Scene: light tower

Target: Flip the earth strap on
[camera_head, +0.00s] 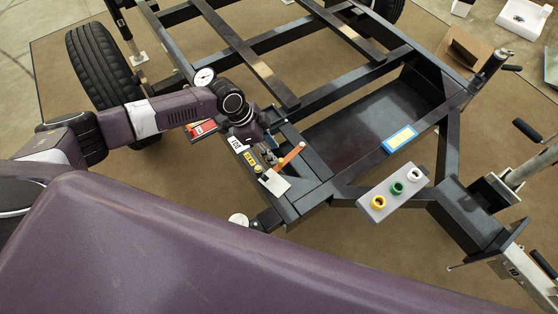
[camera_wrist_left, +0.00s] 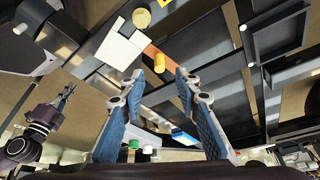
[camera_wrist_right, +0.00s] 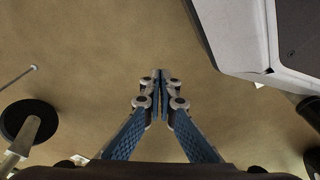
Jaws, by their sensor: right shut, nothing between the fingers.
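An orange lever (camera_head: 290,157), which I take to be the earth strap, angles up to the right beside a white plate (camera_head: 274,183) on the trailer's front frame. It also shows in the left wrist view (camera_wrist_left: 152,50), with a yellow knob (camera_wrist_left: 158,62) near its end and the white plate (camera_wrist_left: 118,46) beside it. My left gripper (camera_wrist_left: 160,73) is open and empty, its fingertips just short of the lever and knob in that view. In the head view my left gripper (camera_head: 264,152) hangs over the panel, left of the lever. My right gripper (camera_wrist_right: 160,75) is shut and empty above bare floor.
A red item (camera_head: 201,128) and yellow labels (camera_head: 250,160) sit close by my left gripper. Dark frame beams surround the area.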

